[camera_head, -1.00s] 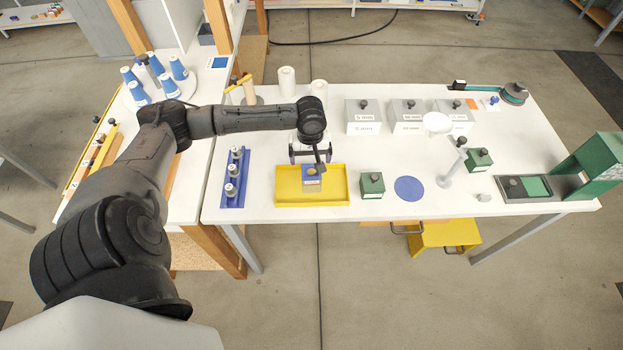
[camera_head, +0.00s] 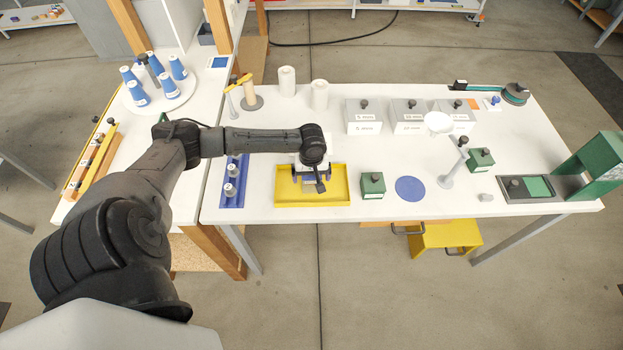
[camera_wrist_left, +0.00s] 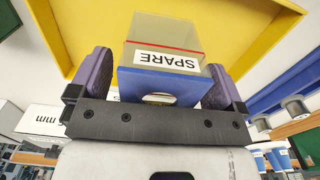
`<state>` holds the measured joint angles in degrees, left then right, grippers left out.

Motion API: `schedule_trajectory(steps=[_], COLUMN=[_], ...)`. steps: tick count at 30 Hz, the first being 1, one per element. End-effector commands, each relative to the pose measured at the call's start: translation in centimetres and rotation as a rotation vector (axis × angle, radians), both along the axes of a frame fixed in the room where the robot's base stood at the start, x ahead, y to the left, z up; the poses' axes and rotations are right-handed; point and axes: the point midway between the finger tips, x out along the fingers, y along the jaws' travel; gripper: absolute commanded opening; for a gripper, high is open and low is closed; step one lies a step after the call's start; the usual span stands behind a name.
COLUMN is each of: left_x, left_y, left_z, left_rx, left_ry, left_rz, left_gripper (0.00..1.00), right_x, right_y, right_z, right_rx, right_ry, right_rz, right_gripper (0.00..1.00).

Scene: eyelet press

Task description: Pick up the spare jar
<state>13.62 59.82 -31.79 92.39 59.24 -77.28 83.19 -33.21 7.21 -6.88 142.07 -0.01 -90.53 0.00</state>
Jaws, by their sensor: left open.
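The spare jar (camera_wrist_left: 160,82) shows in the left wrist view. It has a blue top part, a clear body with a red line and a white label reading SPARE. It stands in the yellow tray (camera_head: 341,197); in the head view my wrist and gripper mostly hide it. My left gripper (camera_head: 313,178) is over the tray. Its two fingers, also seen in the left wrist view (camera_wrist_left: 160,85), are open on either side of the jar. I cannot tell whether they touch it. My right gripper is not in view.
A blue rack (camera_head: 232,185) with small jars stands left of the tray. A green box (camera_head: 373,188) and a blue disc (camera_head: 410,188) lie to its right. Labelled grey boxes (camera_head: 363,120) and white cylinders (camera_head: 287,82) stand behind. The table front between disc and press (camera_head: 590,168) is partly clear.

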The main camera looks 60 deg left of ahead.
Motion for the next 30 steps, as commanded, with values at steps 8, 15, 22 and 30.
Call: schedule_trajectory(steps=[8,15,22,30], left_x=[0.03,0.03,0.03,0.04], left_y=[0.02,0.02,0.02,0.02], left_z=[-0.14,-0.12,-0.11,-0.06], left_rx=[0.0,0.0,0.0,0.0], left_ry=[-0.001,-0.001,-0.001,-0.002], left_rz=[-0.001,-0.001,-0.001,-0.001], left_gripper=[0.91,0.68,0.46,0.42], right_x=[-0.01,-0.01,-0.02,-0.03], right_y=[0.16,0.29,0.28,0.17], right_z=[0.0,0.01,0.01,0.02], right_rx=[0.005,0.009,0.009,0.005], right_ry=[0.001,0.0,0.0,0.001], right_rz=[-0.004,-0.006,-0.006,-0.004], right_gripper=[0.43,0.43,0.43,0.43])
